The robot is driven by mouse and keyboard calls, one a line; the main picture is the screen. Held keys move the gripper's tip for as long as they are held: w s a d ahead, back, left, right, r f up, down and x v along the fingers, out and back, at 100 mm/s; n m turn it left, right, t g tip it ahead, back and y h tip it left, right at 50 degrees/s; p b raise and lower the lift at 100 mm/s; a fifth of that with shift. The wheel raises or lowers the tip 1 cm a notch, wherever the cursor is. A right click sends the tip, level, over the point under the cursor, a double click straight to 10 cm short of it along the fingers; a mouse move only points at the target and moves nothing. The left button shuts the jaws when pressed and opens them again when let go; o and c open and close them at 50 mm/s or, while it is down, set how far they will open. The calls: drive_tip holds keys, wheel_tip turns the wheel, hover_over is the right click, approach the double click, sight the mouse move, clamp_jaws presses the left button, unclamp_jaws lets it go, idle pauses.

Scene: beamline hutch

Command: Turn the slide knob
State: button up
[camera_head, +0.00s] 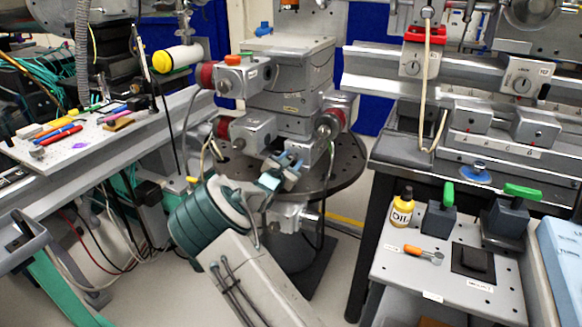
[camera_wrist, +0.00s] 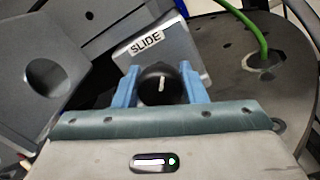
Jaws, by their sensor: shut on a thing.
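The slide knob (camera_wrist: 158,84) is a round black knob with a white mark that points nearly straight up in the wrist view. It sits on a grey block below a white label (camera_wrist: 145,42) reading SLIDE. My gripper (camera_wrist: 161,88) has its two blue fingers on either side of the knob and is shut on it. In the head view my gripper (camera_head: 283,170) reaches the front of the grey stage stack, low at its middle. The knob is too small or hidden there to make out.
A round dark table (camera_head: 340,172) with holes lies under the stage stack. A green cable (camera_wrist: 245,25) runs to it. Grey motor housings (camera_head: 245,75) stand out above my gripper. A side bench (camera_head: 408,262) at right holds an oil bottle (camera_head: 403,206) and green-handled blocks.

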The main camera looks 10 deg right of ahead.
drive_tip(key=shift+f+m+b, duration=0.15)
drive_tip(key=shift+m+b, duration=0.95)
drive_tip(key=shift+a, duration=0.1)
drive_tip(key=o, duration=1)
drive_tip(key=p+v, duration=0.2)
drive_tip(key=v, duration=1.1)
drive_tip(key=shift+s+a, duration=0.2)
drive_tip(key=shift+s, duration=0.1)
